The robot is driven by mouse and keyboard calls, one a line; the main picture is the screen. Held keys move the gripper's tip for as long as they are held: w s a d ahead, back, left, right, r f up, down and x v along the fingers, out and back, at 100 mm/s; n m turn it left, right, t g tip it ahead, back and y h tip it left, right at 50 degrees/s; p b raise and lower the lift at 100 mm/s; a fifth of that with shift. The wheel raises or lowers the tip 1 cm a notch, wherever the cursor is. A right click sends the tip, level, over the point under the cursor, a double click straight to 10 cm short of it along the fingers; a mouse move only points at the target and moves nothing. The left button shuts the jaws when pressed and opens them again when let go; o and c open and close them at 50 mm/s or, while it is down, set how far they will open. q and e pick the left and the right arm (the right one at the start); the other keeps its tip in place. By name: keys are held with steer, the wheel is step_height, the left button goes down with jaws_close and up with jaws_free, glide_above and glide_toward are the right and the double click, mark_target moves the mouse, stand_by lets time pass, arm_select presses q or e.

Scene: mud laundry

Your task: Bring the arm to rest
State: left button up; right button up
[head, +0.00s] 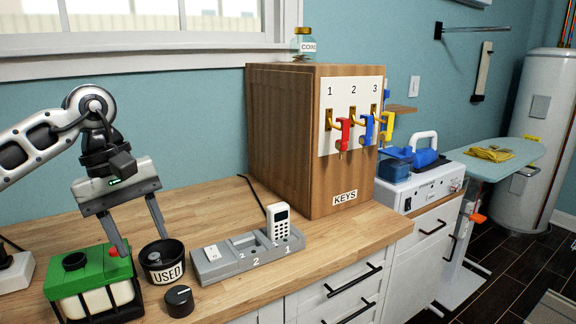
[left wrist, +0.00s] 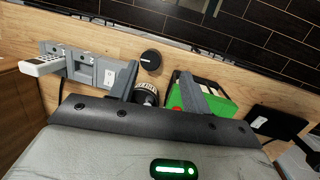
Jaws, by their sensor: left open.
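My left gripper (head: 143,243) hangs open and empty above the counter, fingers pointing down. One finger is by the green-topped box (head: 92,270) with its red button, and the other is by the black USED cup (head: 163,262). I cannot tell whether either finger touches them. In the left wrist view, the open fingers (left wrist: 158,72) show with the cup (left wrist: 147,93) and green box (left wrist: 222,101) beyond them. My left arm comes in from the left edge, bent at the elbow. My right gripper is not in view.
A grey numbered tray (head: 248,257) holds a white keypad device (head: 279,221). A black round knob (head: 179,301) lies before the cup. A wooden KEYS cabinet (head: 285,140) with red, blue and yellow tags stands behind. The counter (head: 205,220) is clear behind the tray.

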arm_select(q)
steer(key=s+d+f+n+h, duration=0.2)
steer(key=d+n+h, duration=0.4)
steer(key=d, duration=0.2)
steer(key=s+d+f+n+t+h, duration=0.1)
steer(key=s+d+f+n+h, duration=0.15)
steer(key=d+n+h, duration=0.45)
steer(key=s+d+f+n+h, duration=0.1)
steer(key=s+d+n+h, duration=0.3)
steer(key=d, duration=0.5)
steer(key=w+a+f+n+t+y, duration=0.1)
steer(key=a+f+n+t+y, duration=0.25)
steer(key=n+t, duration=0.45)
steer(key=w+a+f+n+t+y, duration=0.1)
steer(key=a+f+n+t+y, duration=0.3)
steer(key=n, duration=0.9)
steer(key=w+a+f+n+t+y, duration=0.15)
steer(key=f+n+t, duration=0.35)
steer(key=n, duration=0.5)
steer(key=s+a+f+n+g+y, duration=0.3)
steer(key=s+f+n+y, duration=0.1)
steer(key=s+f+n, duration=0.3)
steer(key=s+a+f+n+g+y, duration=0.3)
steer(key=s+f+n, duration=0.4)
steer(key=f, duration=0.4)
steer(key=shift+s+a+f+n+g+y, duration=0.2)
steer(key=shift+s+a+n+g+y, duration=0.2)
steer(key=shift+a+g, duration=0.2)
